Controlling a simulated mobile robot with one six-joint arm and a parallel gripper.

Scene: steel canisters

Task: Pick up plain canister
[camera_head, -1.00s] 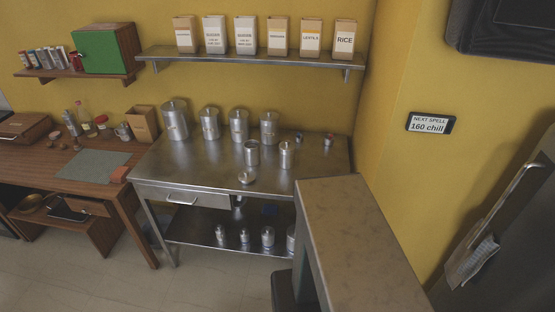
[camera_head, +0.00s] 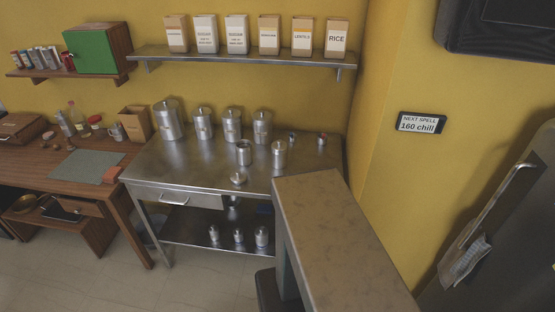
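Several steel canisters stand on the steel table (camera_head: 195,168). At the back are a large canister (camera_head: 168,120) at the left and smaller ones (camera_head: 204,122), (camera_head: 233,125) and (camera_head: 262,127) to its right; small marks show on some fronts. In front stand a canister that looks open (camera_head: 244,153) and another canister (camera_head: 279,153). A loose lid (camera_head: 238,178) lies near the table's front edge. Small canisters (camera_head: 238,236) stand on the lower shelf. At this size I cannot tell which canister is plain. My gripper is not in view.
A stone-topped counter (camera_head: 335,240) stands close in front and hides the table's right front. A wooden desk (camera_head: 50,168) adjoins at the left. A wall shelf (camera_head: 240,57) with labelled boxes hangs above. Open floor (camera_head: 200,265) lies before the table.

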